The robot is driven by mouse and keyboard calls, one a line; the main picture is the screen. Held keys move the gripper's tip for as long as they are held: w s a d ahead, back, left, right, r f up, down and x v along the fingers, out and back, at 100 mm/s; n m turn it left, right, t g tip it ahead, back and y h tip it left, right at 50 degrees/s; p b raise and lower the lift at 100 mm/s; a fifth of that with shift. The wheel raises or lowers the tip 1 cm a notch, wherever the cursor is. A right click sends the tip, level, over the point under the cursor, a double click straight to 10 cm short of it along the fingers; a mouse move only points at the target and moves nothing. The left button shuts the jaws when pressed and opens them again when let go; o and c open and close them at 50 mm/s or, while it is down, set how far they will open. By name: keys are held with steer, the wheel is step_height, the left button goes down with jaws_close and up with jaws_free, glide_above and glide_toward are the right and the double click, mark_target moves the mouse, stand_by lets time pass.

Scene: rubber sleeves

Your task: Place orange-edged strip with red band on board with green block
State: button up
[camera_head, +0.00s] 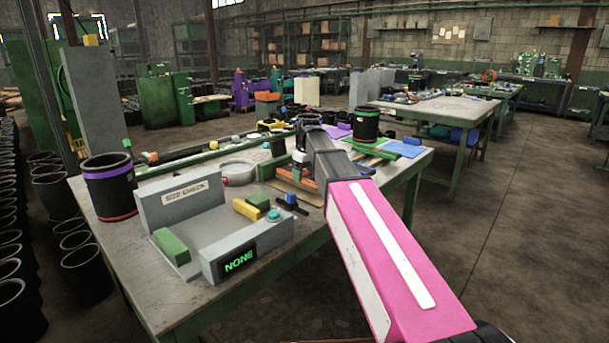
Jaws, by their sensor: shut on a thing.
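My gripper (300,172) points down over the middle of the table. It is shut, but its fingertips are small and partly hidden by my arm. Orange pieces (302,183) show at its lower end, low over a thin brown board (290,193). I cannot tell whether these are the orange-edged strip, and no red band is clear on them. At the right, a black sleeve with a green band (366,124) stands on or beside another board with green parts (374,152).
A grey size-check fixture (180,204) reading NONE stands at front left, with a green block (172,246) on it. A black sleeve with purple band (110,187) stands at the left corner. A grey round dish (238,173) and a blue sheet (403,149) lie on the table.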

mark_target(307, 175)
steer(key=shift+f, duration=0.25)
steer(key=o, duration=1)
steer(key=shift+f, duration=0.1)
steer(key=r, duration=0.8)
steer(key=s+d+r, duration=0.1)
steer(key=r, duration=0.3)
steer(key=shift+r, duration=0.1)
